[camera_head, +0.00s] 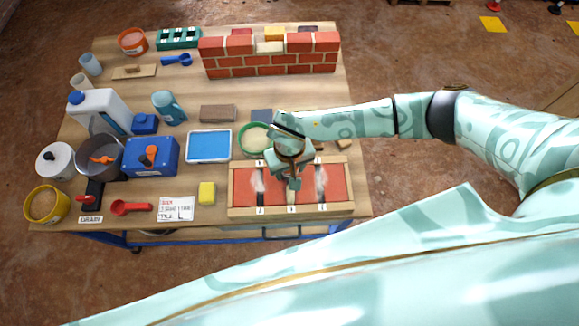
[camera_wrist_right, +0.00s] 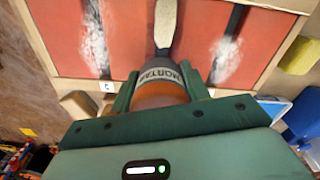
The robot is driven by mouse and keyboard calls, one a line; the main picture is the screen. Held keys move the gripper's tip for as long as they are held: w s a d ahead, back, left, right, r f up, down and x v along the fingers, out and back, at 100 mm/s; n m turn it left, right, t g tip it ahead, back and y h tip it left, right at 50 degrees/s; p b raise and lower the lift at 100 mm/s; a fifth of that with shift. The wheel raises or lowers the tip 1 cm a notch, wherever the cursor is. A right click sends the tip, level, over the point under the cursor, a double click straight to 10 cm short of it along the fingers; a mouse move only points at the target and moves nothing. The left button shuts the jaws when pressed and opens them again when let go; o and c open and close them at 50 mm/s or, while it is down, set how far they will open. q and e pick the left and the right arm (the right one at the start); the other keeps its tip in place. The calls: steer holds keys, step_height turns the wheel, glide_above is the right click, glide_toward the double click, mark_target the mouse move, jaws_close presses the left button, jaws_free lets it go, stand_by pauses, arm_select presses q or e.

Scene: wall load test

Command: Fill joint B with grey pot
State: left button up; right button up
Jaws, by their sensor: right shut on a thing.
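The brick test panel (camera_head: 237,190) lies at the table's front right, with red faces and upright joints in a wooden frame. Its left and right joints have white, powdery smears beside them. My right gripper (camera_head: 293,182) is over the panel's middle and hides much of the middle joint. In the wrist view the right gripper (camera_wrist_right: 160,97) is shut on a grey pot (camera_wrist_right: 160,75) lettered MORTAR, with an orange band. The pot points at the middle joint. A pale strip (camera_wrist_right: 166,25) shows there; I cannot tell whether it is mortar or a tool. My left gripper is out of view.
A yellow sponge (camera_head: 207,193) and a written card (camera_head: 175,208) lie left of the panel. A blue tray (camera_head: 209,146) and green-rimmed bowl (camera_head: 253,138) stand behind. A brick wall (camera_head: 270,55) stands at the back. The table's left side is crowded.

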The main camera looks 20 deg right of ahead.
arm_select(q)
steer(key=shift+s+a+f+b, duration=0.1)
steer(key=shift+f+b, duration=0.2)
arm_select(e)
steer(key=shift+f, duration=0.45)
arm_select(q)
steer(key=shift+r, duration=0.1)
arm_select(e)
steer(key=shift+f, duration=0.1)
stand_by(1.0)
